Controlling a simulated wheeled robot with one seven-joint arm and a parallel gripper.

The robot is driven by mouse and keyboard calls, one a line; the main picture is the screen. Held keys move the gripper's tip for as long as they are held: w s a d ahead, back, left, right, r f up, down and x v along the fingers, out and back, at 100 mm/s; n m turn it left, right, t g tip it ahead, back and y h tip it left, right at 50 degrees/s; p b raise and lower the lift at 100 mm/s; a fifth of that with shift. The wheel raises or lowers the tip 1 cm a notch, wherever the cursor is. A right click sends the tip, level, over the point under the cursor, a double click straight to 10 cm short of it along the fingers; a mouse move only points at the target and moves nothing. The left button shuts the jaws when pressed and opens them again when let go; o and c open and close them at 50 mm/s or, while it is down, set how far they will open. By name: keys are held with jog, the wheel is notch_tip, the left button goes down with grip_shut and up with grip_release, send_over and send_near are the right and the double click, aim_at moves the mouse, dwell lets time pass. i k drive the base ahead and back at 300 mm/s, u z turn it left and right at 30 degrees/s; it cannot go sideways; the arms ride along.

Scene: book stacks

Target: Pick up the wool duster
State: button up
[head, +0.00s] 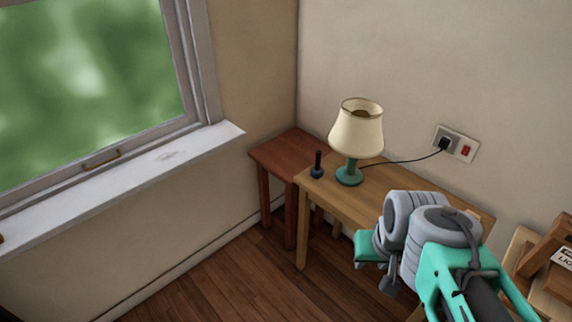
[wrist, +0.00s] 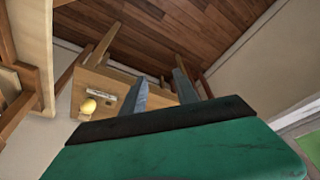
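I cannot make out a wool duster for certain in either view. In the wrist view a small rounded pale-yellow thing (wrist: 88,106) shows against a wooden piece with a label plate; it is too small to tell what it is. My gripper (wrist: 160,74) has its two grey fingers apart, with nothing seen between them. In the head view my arm covers the right part of the wooden table (head: 320,187), and the fingertips are not clear there.
On the table stand a cream-shaded lamp (head: 356,133) with a cord to a wall socket (head: 456,143) and a small dark upright-handled object (head: 317,166). A reddish side table (head: 285,151) stands in the corner. A wooden piece (head: 547,250) is at right. Floor (head: 215,285) at left is clear.

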aim_at(316, 172)
jog(key=u, duration=0.7)
jog(key=i, duration=0.65)
jog(key=u, duration=0.75)
jog(key=i, duration=0.5)
jog(key=z, duration=0.05)
